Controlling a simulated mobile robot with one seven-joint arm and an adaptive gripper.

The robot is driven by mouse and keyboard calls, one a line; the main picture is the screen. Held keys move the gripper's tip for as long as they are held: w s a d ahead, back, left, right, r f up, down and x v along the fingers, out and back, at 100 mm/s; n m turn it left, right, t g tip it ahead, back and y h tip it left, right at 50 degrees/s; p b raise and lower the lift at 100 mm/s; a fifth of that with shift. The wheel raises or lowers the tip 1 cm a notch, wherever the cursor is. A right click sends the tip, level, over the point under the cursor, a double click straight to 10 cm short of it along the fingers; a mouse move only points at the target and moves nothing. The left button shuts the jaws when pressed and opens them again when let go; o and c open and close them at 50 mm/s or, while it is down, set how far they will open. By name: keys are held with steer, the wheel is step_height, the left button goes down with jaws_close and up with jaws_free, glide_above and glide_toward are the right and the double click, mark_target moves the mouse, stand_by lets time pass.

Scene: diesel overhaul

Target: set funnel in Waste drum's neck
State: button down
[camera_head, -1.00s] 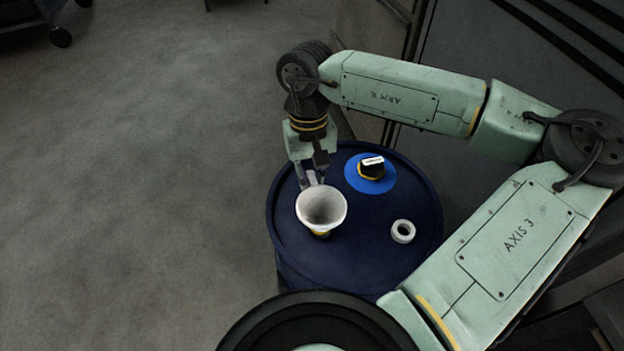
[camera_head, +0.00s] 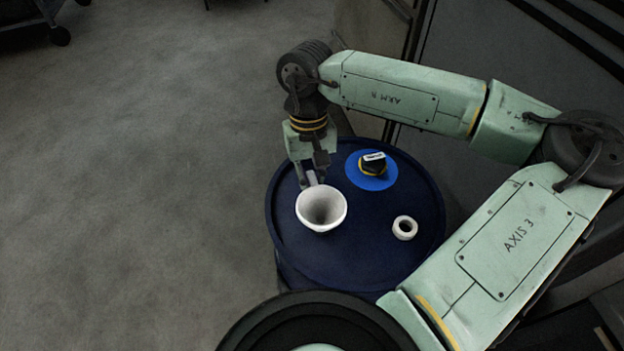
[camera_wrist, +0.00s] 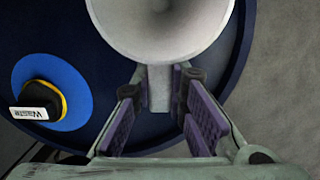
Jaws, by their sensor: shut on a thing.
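The funnel (camera_head: 321,209) is pale grey-white, upright with its wide mouth up, over the left front part of the drum top. My gripper (camera_head: 311,180) is shut on its handle (camera_wrist: 159,88), at the funnel's back side in the head view. The bowl fills the top of the wrist view (camera_wrist: 165,22). The Waste drum (camera_head: 350,262) is dark blue and round. The funnel's spout and whatever lies under it are hidden by the bowl, so I cannot tell whether the spout sits in a neck.
A black and yellow piece with a white "Waste" label (camera_wrist: 40,106) stands on a blue disc (camera_head: 371,182) at the drum's back. A small white ring (camera_head: 405,228) lies on the drum's right side. Open floor (camera_head: 130,200) is at left, dark panels (camera_head: 520,75) at right.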

steer(key=c, duration=1.5)
jaws_free()
steer(key=r, duration=0.4)
steer(key=w+r, duration=0.1)
steer(key=r, duration=0.3)
steer(key=w+r, duration=0.1)
steer(key=r, duration=0.3)
steer(key=shift+a, duration=0.3)
